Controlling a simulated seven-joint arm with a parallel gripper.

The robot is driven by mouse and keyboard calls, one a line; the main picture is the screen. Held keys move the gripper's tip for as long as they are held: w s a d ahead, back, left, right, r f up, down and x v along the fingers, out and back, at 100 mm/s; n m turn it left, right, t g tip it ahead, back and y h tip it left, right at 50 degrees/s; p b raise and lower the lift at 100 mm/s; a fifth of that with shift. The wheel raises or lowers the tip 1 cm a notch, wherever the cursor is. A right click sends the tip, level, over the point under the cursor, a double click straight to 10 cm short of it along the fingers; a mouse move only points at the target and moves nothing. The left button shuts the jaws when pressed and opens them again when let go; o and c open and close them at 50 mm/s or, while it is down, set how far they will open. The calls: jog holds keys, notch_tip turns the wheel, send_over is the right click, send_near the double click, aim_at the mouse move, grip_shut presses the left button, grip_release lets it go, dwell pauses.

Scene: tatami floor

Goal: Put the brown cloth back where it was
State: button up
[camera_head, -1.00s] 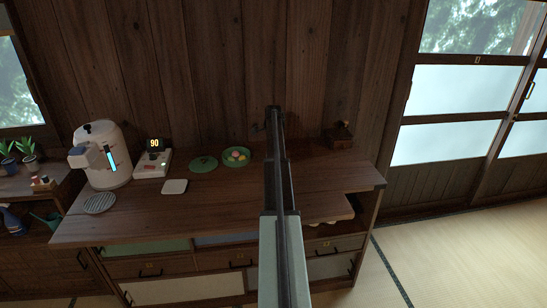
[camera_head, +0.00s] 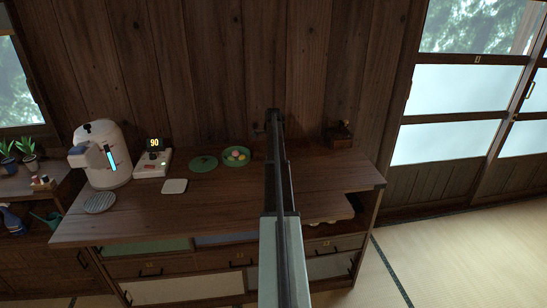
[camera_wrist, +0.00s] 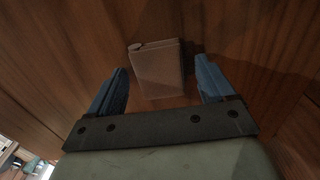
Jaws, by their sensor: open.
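The brown cloth (camera_wrist: 160,72) is a small folded rectangle lying on a wooden surface in the wrist view. One corner near its upper left looks raised or rounded. My gripper (camera_wrist: 163,68) is open, with its two blue fingers apart on either side of the cloth's lower part. Gaps show between the fingers and the cloth, so nothing is held. How high the fingers are above the wood is hard to tell. In the head view my arm runs up the middle and I cannot make out the cloth or the fingers.
The wooden counter (camera_head: 220,208) carries a white kettle (camera_head: 103,155), a display unit showing 90 (camera_head: 153,163), a white square piece (camera_head: 174,186), a green disc (camera_head: 203,164), a green bowl of coloured balls (camera_head: 236,156) and a dark wooden box (camera_head: 339,135).

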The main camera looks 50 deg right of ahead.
jog(key=shift+r, duration=0.1)
notch_tip(320, 180, up, 12)
dwell(0.5)
